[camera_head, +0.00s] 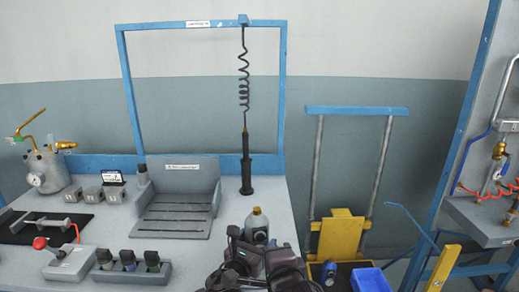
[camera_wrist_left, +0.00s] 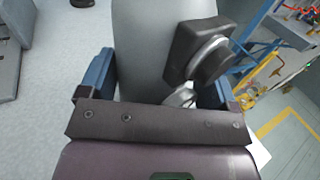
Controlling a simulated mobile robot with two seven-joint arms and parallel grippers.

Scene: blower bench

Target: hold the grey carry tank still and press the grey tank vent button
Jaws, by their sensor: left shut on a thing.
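The grey carry tank (camera_head: 257,222), a small upright bottle shape with a pale tan top, stands near the front right of the bench. My left gripper (camera_head: 262,244) is at its near side and hides its lower part. In the left wrist view the tank (camera_wrist_left: 150,45) is a smooth grey cylinder between the two blue fingers of my left gripper (camera_wrist_left: 160,85), which is shut on it. A dark block with a silver round part shows against the tank's right side; I cannot tell what it belongs to. I cannot identify my right gripper.
A grey slotted tray (camera_head: 175,215) and a black hanging tool (camera_head: 246,170) stand behind and left. A switch box (camera_head: 130,272) and red-knobbed lever box (camera_head: 68,262) sit at front left. A gauge pot (camera_head: 47,170) is far left. The floor opens right, with a yellow-and-blue trolley (camera_head: 340,235).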

